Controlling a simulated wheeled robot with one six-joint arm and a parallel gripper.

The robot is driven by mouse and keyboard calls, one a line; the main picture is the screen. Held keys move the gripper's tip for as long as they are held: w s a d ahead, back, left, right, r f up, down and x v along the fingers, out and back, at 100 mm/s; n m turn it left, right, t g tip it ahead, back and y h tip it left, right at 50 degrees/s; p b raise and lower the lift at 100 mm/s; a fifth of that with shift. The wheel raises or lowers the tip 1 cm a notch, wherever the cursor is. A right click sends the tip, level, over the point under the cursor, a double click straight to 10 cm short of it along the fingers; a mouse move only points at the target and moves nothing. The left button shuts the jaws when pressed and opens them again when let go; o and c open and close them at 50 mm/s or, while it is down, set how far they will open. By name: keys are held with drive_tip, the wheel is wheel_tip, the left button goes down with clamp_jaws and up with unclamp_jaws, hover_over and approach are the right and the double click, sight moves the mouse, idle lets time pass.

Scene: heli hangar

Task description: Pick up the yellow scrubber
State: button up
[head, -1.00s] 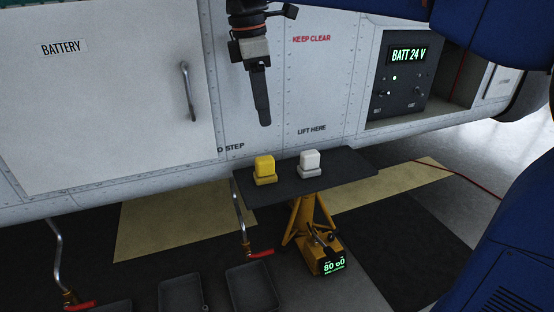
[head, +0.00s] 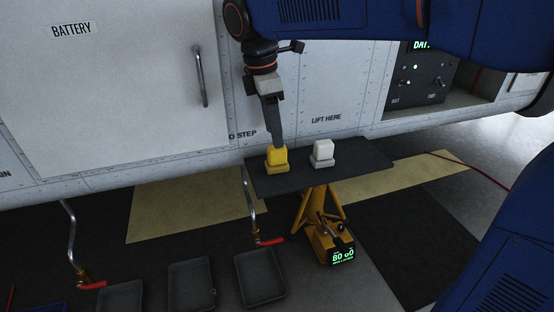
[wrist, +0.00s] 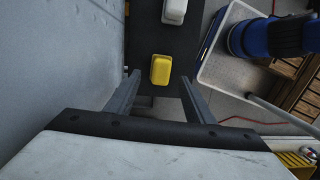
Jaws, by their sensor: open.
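The yellow scrubber (head: 277,160) stands upright on the dark platform (head: 350,177), near its left end. In the wrist view the yellow scrubber (wrist: 160,70) lies ahead, between the lines of my two fingers. My gripper (head: 277,146) is in the head view right above and behind the scrubber, pointing down. In the wrist view my gripper (wrist: 160,80) is open, with a finger on each side and nothing between its fingers. From these views I cannot tell whether the fingertips touch the scrubber.
A white scrubber-like block (head: 323,153) stands on the platform to the right of the yellow one. The white panelled wall (head: 120,100) rises close behind. An orange stand (head: 318,210) holds the platform. Dark trays (head: 260,278) lie on the floor at front.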

sight(277, 158)
drive_tip(key=shift+d+f, duration=0.25)
drive_tip(key=shift+f, duration=1.25)
drive_tip(key=shift+d+f, duration=0.2)
drive_tip(key=shift+f, duration=1.25)
drive_tip(key=c, duration=1.1)
